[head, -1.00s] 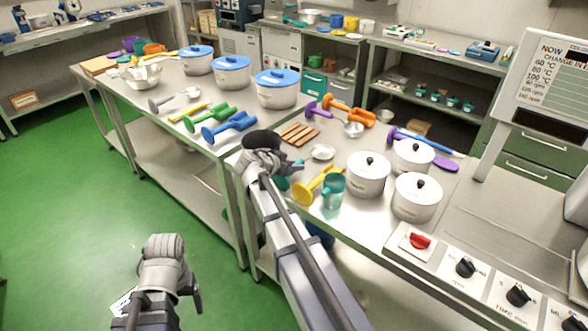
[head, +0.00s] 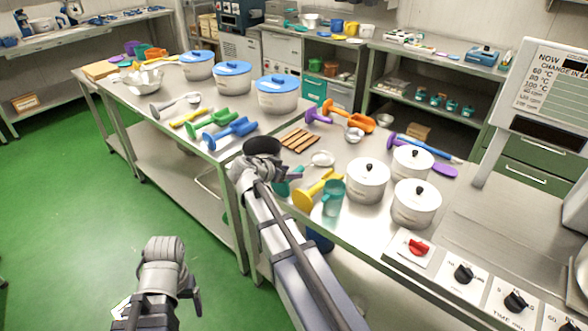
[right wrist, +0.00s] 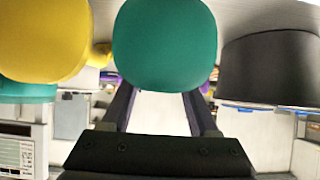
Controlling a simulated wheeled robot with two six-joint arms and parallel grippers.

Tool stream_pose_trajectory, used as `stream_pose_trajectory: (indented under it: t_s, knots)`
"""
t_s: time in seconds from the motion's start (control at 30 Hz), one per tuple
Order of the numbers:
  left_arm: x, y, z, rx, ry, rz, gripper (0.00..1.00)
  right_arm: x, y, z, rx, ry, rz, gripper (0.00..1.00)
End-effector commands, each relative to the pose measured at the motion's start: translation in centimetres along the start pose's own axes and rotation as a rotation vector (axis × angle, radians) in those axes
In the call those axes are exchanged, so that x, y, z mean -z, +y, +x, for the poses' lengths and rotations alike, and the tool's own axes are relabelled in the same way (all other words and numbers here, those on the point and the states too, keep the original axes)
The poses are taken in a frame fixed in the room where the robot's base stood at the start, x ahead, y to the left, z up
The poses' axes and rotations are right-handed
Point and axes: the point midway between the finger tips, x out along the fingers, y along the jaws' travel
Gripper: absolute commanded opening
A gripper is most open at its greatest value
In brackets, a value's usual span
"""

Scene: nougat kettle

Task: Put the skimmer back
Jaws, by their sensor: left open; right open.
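A small pale utensil with a round flat head (head: 322,158) lies on the right-hand table, its handle running left towards my right gripper; it looks like the skimmer, but I cannot be sure. My right gripper (head: 291,174) is open beside the dark round pot (head: 262,145), close to a teal piece (head: 282,188). In the right wrist view, a rounded teal end (right wrist: 165,45) covers the space between the open fingertips; I cannot tell if they touch it. The dark pot (right wrist: 272,68) stands to its right. My left gripper (head: 190,285) is open and empty, low over the floor.
White lidded pots (head: 367,180) are to the right. Wooden slats (head: 300,139) and a ladle (head: 354,135) lie behind. Blue and green scoops (head: 232,131) lie on the left table.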

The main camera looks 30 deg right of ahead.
Motion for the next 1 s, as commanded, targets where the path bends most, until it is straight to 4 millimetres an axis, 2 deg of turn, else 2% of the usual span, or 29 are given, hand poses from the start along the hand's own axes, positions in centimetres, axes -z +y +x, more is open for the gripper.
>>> stream_pose_trajectory:
  t_s: [0.03,0.1,0.33,0.5,0.77,0.87,0.97,1.0]
  knots:
    - [-0.1,-0.1,-1.3,0.0,0.0,0.0,0.8,0.5,0.1,-1.7,0.002,0.0,-0.003,0.6]
    - [-0.1,-0.2,-2.1,0.0,0.0,0.0,0.8,0.5,0.1,-3.2,0.003,0.0,-0.002,0.6]
    - [-0.2,-0.4,-4.2,0.0,0.0,0.0,0.8,0.4,0.1,-7.3,0.002,0.001,-0.002,0.6]
    - [-0.3,-0.5,-5.0,0.0,0.0,0.0,0.8,0.2,0.0,-8.9,0.0,0.001,-0.001,0.6]
    - [-0.3,-0.5,-5.1,0.0,0.0,0.0,0.8,-0.1,0.1,-9.4,0.0,-0.002,-0.004,0.6]
    - [-0.3,-0.5,-5.1,0.0,0.0,0.0,0.8,-1.4,0.6,-10.1,0.003,-0.044,-0.066,0.6]
    - [-0.3,-0.5,-5.1,0.0,0.0,0.0,0.8,-4.9,1.8,-11.9,0.024,-0.155,-0.236,0.6]
    - [-0.3,-0.5,-5.1,0.0,0.0,0.0,0.8,-6.8,2.5,-13.0,0.043,-0.215,-0.331,0.6]
